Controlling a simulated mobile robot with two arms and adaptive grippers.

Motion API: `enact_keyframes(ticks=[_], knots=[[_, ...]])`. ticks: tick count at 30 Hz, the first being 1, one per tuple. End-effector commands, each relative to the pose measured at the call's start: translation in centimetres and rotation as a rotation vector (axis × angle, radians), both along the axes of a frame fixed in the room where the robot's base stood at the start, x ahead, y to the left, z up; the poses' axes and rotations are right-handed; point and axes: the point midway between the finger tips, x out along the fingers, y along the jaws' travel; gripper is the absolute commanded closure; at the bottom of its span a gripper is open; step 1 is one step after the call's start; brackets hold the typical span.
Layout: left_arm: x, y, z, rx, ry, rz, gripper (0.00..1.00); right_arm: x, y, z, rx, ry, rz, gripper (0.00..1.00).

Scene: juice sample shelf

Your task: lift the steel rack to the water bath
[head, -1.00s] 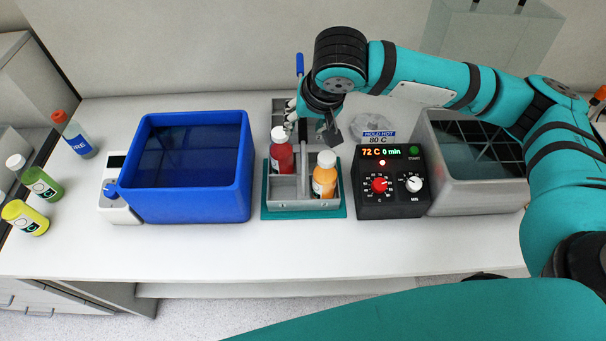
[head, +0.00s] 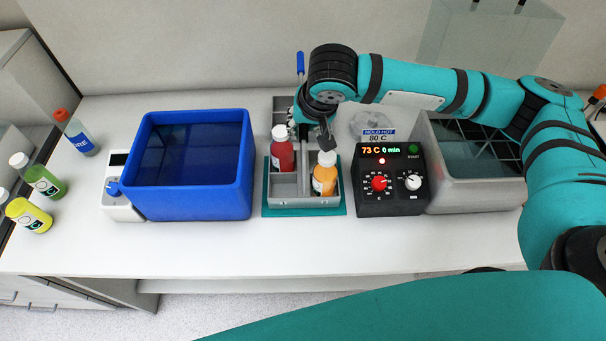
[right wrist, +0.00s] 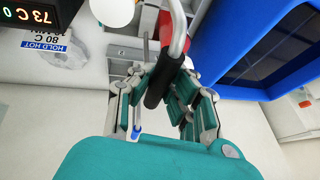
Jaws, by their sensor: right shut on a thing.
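The steel rack (head: 308,202) sits at the middle of the bench on a teal mat (head: 272,213). It holds a red bottle (head: 282,154) on the left and an orange bottle (head: 325,180) on the right. My right gripper (head: 309,125) is above the rack, shut on its handle. In the right wrist view the fingers close around the handle's black grip (right wrist: 158,88). My own gripper hides most of the handle in the head view. The water bath (head: 475,196), a grey tank, stands at the right. My left gripper is not in view.
A black control box (head: 390,203) reading 73 C stands between rack and water bath, with a "HOLD HOT 80 C" sign (head: 377,137) behind it. A blue tub (head: 195,205) is left of the rack. Several bottles (head: 28,215) stand at far left. The front bench strip is clear.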

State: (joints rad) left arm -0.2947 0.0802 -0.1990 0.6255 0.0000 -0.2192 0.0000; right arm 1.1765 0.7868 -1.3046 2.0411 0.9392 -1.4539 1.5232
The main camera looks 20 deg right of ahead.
Motion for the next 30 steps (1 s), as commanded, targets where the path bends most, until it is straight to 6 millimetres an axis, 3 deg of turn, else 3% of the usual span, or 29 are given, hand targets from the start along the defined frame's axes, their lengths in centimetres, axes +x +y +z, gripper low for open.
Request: enact_keyframes(ticks=[14, 30], knots=[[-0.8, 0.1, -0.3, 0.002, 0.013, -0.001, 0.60, 0.2, 0.0, 1.0, 0.004, -0.008, -0.002, 1.00], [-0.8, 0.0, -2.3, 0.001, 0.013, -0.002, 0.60, 0.2, 0.0, 9.3, 0.004, -0.008, -0.002, 1.00]])
